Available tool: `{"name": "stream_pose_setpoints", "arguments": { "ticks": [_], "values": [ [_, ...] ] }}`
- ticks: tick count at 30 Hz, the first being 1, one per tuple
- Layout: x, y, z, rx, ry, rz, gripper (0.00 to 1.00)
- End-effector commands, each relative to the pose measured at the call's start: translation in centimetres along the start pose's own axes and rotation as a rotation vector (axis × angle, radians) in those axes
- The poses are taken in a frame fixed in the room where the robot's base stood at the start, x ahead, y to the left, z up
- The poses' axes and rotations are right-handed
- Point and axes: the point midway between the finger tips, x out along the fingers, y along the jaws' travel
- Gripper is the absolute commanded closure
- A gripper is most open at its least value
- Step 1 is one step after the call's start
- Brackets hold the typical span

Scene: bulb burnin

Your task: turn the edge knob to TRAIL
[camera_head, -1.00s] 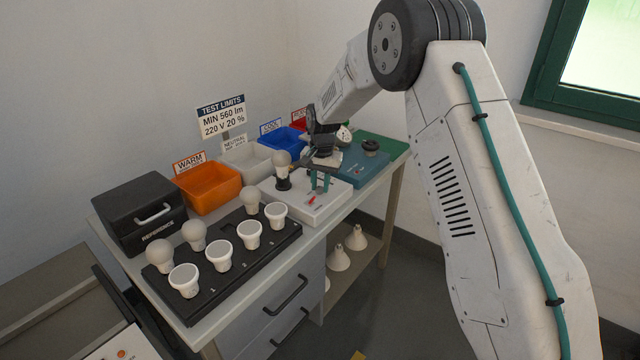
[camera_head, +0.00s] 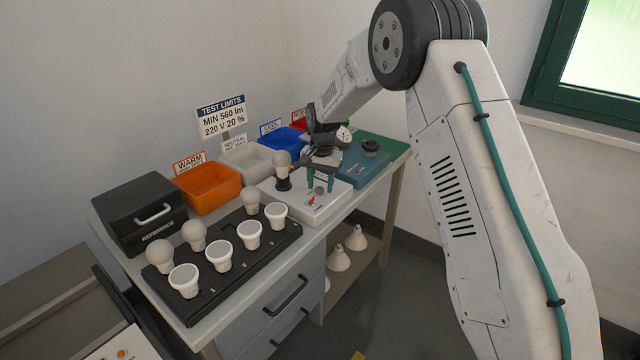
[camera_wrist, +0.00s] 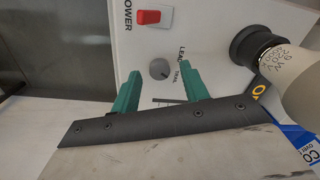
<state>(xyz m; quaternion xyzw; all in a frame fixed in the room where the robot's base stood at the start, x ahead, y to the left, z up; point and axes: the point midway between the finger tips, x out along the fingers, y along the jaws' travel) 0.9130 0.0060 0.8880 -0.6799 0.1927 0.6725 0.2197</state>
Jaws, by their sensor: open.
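The edge knob is a small grey round dial (camera_wrist: 160,69) on the pale top of the tester (camera_head: 293,208). In the wrist view, LEAD and TRAIL are printed to its right. A faint line on its face shows, but I cannot tell for sure which word it points at. The knob also shows in the head view (camera_head: 320,190), just below my fingers. My gripper (camera_wrist: 160,90) is open, with a teal finger on each side of the knob's position and a clear gap between. It holds nothing. In the head view my gripper (camera_head: 320,182) is over the tester.
A red POWER switch (camera_wrist: 153,17) is near the knob. A bulb (camera_wrist: 300,85) stands in a black socket (camera_wrist: 252,46) close to the right finger. Black rack (camera_head: 240,262) with several bulbs is to the left; bins stand behind. A teal unit (camera_head: 362,170) is to the right.

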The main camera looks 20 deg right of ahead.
Motion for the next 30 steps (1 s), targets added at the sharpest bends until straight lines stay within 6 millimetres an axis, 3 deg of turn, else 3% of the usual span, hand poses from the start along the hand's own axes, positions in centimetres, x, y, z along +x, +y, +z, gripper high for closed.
{"name": "stream_pose_setpoints", "arguments": {
  "ticks": [9, 15, 30],
  "values": [
    [-5.2, -0.1, -0.1, 0.0, 0.005, -0.003, 0.55],
    [-7.2, 0.0, 0.0, 0.0, 0.002, -0.002, 0.55],
    [-6.9, 0.5, 0.6, -0.072, -0.021, 0.016, 0.55]
  ]
}}
